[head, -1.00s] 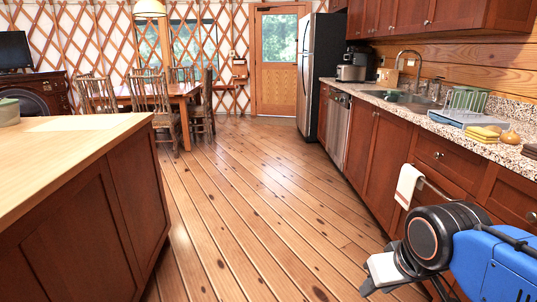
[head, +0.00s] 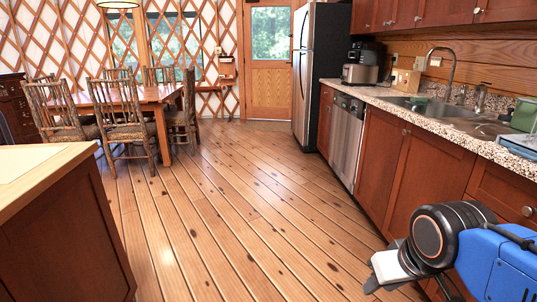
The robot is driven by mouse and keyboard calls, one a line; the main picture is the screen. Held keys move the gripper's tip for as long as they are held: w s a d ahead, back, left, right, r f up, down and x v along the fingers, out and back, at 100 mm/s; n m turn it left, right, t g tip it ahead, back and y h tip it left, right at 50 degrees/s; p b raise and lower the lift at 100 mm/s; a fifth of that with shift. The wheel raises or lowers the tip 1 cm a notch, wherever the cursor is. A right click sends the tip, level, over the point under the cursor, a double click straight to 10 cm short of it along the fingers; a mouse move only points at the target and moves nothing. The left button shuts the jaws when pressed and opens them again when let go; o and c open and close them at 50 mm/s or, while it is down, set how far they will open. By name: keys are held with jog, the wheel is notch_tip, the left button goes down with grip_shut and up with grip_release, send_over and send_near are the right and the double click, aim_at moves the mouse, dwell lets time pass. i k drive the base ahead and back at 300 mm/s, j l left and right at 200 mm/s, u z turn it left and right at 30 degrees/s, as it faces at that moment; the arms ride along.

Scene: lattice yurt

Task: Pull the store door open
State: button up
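A wooden door (head: 269,85) with a glass upper pane stands at the far end of the room, left of the fridge. It looks shut; a small dark handle shows faintly near its right edge. I cannot tell whether this is the store door, as no label shows. My gripper (head: 378,277) is at the lower right, beside the counter and far from the door.
A counter (head: 440,115) with dark red cabinets and a dishwasher (head: 345,138) runs along the right to the fridge (head: 318,75). An island (head: 60,210) stands at left. A table (head: 125,97) with chairs is beyond it. The plank floor (head: 235,200) between is clear.

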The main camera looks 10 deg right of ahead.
aim_at(381, 141)
jog(key=i+j+z, duration=0.1)
jog(key=i, duration=1.55)
jog(key=i+z, duration=0.2)
jog(key=i, duration=0.35)
jog(key=i+z, duration=0.2)
jog(key=i, duration=0.4)
jog(key=i+j+z, duration=0.15)
jog(key=i, duration=0.4)
